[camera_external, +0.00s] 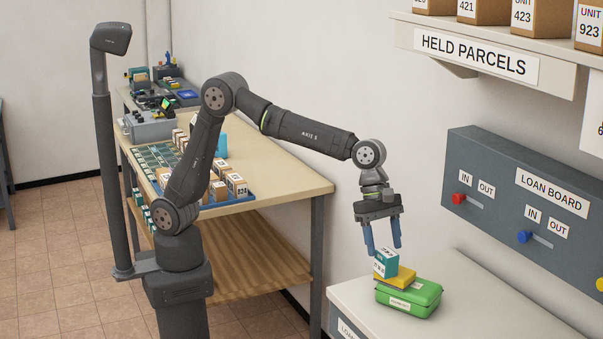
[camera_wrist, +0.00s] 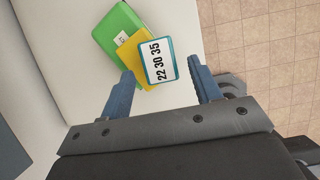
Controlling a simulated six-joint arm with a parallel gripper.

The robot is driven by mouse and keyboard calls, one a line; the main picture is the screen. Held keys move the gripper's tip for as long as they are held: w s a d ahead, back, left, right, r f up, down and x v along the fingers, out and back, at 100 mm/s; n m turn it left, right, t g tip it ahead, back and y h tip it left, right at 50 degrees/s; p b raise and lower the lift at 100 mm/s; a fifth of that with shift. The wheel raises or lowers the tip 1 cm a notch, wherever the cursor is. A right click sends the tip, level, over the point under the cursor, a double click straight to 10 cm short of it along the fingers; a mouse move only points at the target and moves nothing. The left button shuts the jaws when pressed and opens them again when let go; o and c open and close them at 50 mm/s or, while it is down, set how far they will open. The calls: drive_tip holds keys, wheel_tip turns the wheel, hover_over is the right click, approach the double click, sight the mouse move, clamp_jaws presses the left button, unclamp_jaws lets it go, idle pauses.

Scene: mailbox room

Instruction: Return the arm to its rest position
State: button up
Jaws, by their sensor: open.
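My gripper (camera_external: 383,238) is open, with blue fingers pointing down above the counter at the right. In the wrist view my gripper (camera_wrist: 162,90) shows its two fingers apart on either side of a teal box (camera_wrist: 160,45) with a white label reading "22 30 35". The teal box (camera_external: 385,263) sits on a yellow item (camera_external: 396,279), which rests on a green case (camera_external: 410,300). The fingertips are just above the teal box or beside its top; I cannot tell if they touch it. My arm reaches out to the right from its column.
The white counter (camera_external: 352,296) bears the stack. A grey loan board (camera_external: 530,215) with red and blue sliders is on the wall behind. A held parcels shelf (camera_external: 490,55) with boxes juts out above. A workbench (camera_external: 290,180) with small boxes stands behind my arm.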

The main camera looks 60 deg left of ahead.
drive_tip(key=x, duration=0.5)
drive_tip(key=shift+f, duration=0.2)
wheel_tip(320, 180, up, 3)
drive_tip(key=shift+a+f, duration=0.1)
drive_tip(key=shift+f, duration=0.05)
drive_tip(key=shift+r, duration=0.65)
drive_tip(key=shift+f, duration=0.1)
